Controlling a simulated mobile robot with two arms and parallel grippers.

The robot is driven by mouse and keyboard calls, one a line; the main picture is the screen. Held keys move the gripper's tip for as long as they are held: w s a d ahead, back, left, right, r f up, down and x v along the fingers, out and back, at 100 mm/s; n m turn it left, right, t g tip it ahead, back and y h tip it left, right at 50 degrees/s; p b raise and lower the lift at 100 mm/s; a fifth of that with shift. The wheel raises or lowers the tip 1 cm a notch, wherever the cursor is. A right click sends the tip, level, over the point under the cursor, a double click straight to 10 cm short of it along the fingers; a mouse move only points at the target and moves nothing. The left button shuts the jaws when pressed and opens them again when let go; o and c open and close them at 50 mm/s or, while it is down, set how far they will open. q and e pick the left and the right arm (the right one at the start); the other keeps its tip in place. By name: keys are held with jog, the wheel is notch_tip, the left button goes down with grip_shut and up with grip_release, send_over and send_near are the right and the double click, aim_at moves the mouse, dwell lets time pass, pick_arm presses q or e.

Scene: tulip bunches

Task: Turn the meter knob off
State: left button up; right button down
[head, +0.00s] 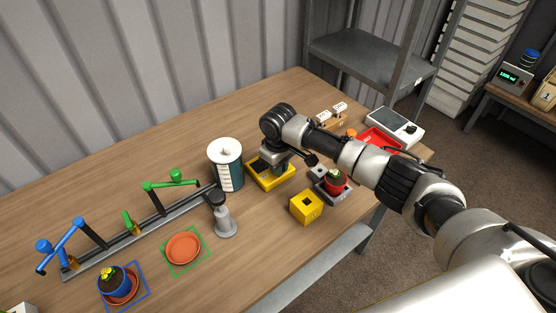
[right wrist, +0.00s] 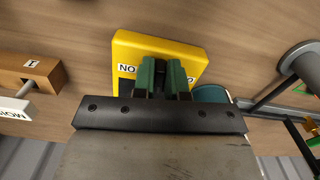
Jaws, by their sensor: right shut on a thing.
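A yellow box with a dark top (head: 262,166), which I take to be the meter, stands on the wooden table. My left gripper is not in view.
A white-and-teal cylinder (head: 227,168) stands close left of the box, and a grey post (head: 225,222) is in front. A small yellow cube (head: 306,207) and a potted red plant (head: 336,184) are to the right. A white device (head: 394,127) sits at the far right.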

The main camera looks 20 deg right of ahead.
jog(key=shift+w+d+n+p, duration=0.15)
jog(key=shift+n+p, duration=0.6)
jog(key=shift+n, duration=1.35)
jog(key=c, duration=1.2)
grip_release()
jog(key=shift+o, duration=0.2)
notch_tip(320, 180, up, 11)
jog(key=shift+b, duration=0.35)
jog(key=shift+f, duration=0.1)
